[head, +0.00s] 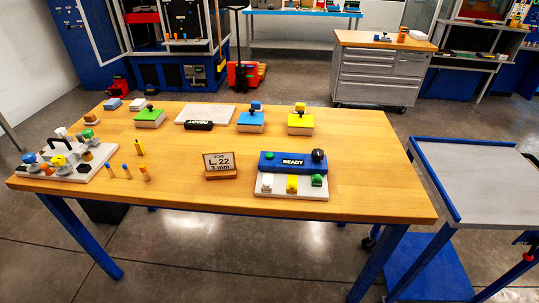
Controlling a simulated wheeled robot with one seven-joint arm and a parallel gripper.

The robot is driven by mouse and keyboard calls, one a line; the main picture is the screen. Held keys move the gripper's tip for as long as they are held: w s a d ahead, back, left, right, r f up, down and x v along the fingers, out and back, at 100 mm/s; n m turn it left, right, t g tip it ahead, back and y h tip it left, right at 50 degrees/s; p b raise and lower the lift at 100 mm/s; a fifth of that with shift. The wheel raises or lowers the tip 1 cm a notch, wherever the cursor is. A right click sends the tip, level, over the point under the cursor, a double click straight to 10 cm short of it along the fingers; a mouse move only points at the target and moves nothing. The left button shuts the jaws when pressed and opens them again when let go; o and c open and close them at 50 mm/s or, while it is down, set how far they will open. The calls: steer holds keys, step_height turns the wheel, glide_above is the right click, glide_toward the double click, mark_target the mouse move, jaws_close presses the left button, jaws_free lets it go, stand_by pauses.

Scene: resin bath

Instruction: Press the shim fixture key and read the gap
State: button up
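A blue fixture (284,162) with a lit display reading READY sits on a white base (263,189) at the front right of the wooden table. A green button and a black knob (318,156) are on its top. White, yellow (292,184) and green (317,180) pieces stand along the base's front; I cannot tell which part is the key. No gap figure shows on the display. A job card (219,163) beside it on the left reads "JOB L 22 3 mm". My gripper is not in view.
Green (149,119), blue (250,122) and yellow (300,124) knobbed blocks and a pale plate (205,113) stand along the table's back. A rack of small parts (72,171) fills the left end. A grey cart (475,180) stands right. The table's middle is mostly clear.

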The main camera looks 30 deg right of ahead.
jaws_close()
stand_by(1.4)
